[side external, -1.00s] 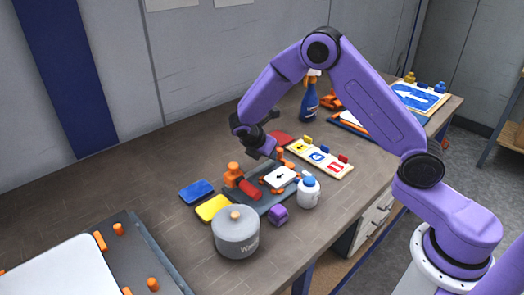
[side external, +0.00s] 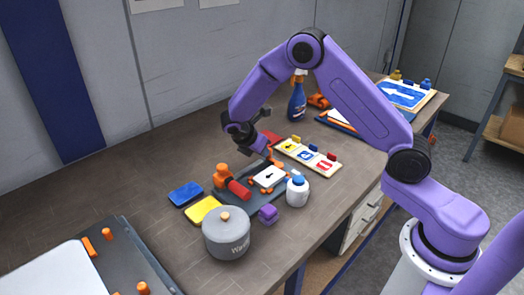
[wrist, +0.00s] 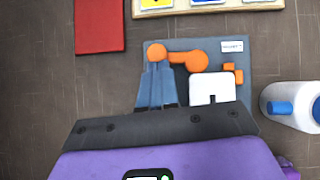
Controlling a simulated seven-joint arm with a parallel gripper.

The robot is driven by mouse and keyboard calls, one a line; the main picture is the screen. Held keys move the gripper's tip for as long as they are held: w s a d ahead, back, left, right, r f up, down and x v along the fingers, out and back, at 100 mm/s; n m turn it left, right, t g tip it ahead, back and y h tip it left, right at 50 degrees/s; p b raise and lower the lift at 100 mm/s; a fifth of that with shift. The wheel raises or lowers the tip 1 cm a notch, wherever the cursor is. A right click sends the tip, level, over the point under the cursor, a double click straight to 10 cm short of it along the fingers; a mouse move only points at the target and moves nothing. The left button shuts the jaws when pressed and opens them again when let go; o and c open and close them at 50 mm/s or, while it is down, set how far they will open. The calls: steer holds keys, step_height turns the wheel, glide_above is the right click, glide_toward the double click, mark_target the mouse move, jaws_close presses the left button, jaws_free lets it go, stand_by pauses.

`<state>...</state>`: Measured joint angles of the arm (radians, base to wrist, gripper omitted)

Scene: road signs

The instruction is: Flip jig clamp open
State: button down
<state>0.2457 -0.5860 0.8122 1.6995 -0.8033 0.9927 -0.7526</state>
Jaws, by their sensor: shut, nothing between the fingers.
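The jig is a grey base plate (side external: 228,197) on the bench with orange fittings. A clamp at its left has an orange body (side external: 222,175) and a red handle (side external: 239,188) slanting low over the plate. A white plate with a black mark (side external: 268,177) lies on the jig. A small orange upright piece (side external: 269,156) stands at the jig's far side. My gripper (side external: 264,149) is close by it; contact is unclear. In the wrist view my shut, empty fingers (wrist: 156,68) overlap the jig beside an orange lever piece (wrist: 187,58). The red handle is hidden there.
A white bottle with a blue cap (side external: 297,190), a purple block (side external: 268,214) and a grey pot (side external: 227,233) stand at the near side. Blue (side external: 186,194) and yellow (side external: 203,210) pads lie left. A sign board (side external: 308,157) and red pad (side external: 271,138) lie beyond.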

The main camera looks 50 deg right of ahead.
steer(key=shift+w+d+m+g, duration=0.2)
steer(key=shift+m+g, duration=0.1)
steer(key=shift+m, duration=0.1)
steer(key=m, duration=0.1)
steer(key=d+m+g, duration=0.1)
steer(key=shift+w+m+g, duration=0.25)
steer(key=shift+m+g, duration=0.05)
steer(key=d+m+g, duration=0.1)
steer(key=d+m+g+y, duration=0.1)
steer(key=m, duration=0.1)
steer(key=shift+w+m, duration=0.15)
steer(key=shift+m, duration=0.15)
steer(key=m+g, duration=0.1)
steer(key=d+m+g+y, duration=0.1)
steer(key=m, duration=0.1)
steer(key=shift+d, duration=0.25)
steer(key=shift+s+d+m+g+y, duration=0.15)
steer(key=shift+d+m+g+y, duration=0.2)
steer(key=shift+m, duration=0.35)
steer(key=shift+s+d+m+g+y, duration=0.2)
steer(key=shift+m+y, duration=0.25)
steer(key=shift+m, duration=0.25)
steer(key=v, duration=0.7)
steer(key=shift+w+r, duration=0.15)
steer(key=shift+r, duration=0.05)
